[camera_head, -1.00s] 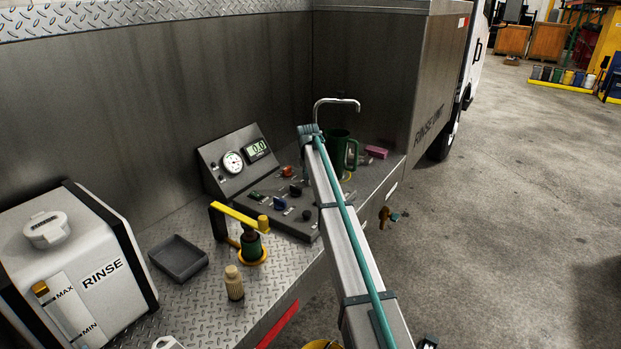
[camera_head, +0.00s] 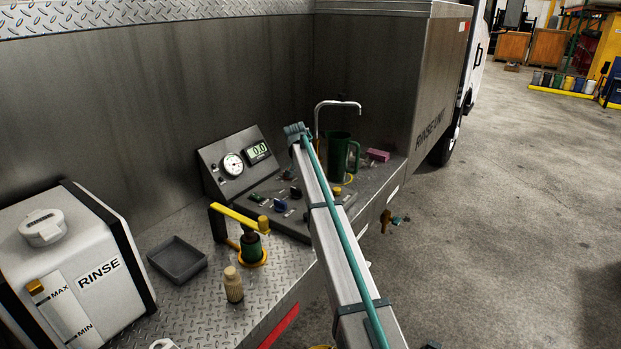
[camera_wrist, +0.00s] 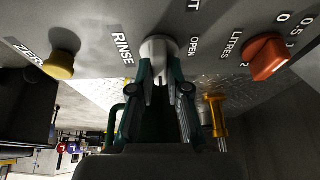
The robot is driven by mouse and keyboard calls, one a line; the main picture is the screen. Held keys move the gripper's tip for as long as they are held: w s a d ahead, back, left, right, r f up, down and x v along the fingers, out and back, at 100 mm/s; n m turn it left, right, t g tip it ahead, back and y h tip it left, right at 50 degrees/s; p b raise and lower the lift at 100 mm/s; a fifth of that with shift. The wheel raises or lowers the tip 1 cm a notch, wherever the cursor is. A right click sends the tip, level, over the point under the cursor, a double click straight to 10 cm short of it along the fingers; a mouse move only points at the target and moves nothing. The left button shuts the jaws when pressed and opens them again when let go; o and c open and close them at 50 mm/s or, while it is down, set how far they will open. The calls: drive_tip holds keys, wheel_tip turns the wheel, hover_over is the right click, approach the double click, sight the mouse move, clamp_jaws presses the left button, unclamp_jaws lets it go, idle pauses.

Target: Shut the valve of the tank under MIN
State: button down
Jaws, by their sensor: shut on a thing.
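My gripper (camera_wrist: 160,80) is shut on a pale grey knob (camera_wrist: 158,47) on the control panel. The knob sits between the labels RINSE and OPEN in the wrist view. A yellow knob (camera_wrist: 62,57) marked ZERO is to the left, and a red knob (camera_wrist: 266,58) marked LITRES is to the right. In the head view, the white RINSE tank (camera_head: 60,240) stands at the lower left, with a MAX and MIN sight gauge (camera_head: 60,312) and an amber piece near MAX. The panel (camera_head: 290,215) carries several small valves. My gripper is hidden behind my arm there.
The floor to the right is open.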

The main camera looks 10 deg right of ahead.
drive_tip(key=c, duration=1.1)
unclamp_jaws()
drive_tip(key=shift+c, duration=0.2)
drive_tip(key=shift+r, duration=0.1)
drive_tip(key=v, duration=1.1)
drive_tip(key=shift+r, duration=0.4)
drive_tip(key=shift+s, duration=0.1)
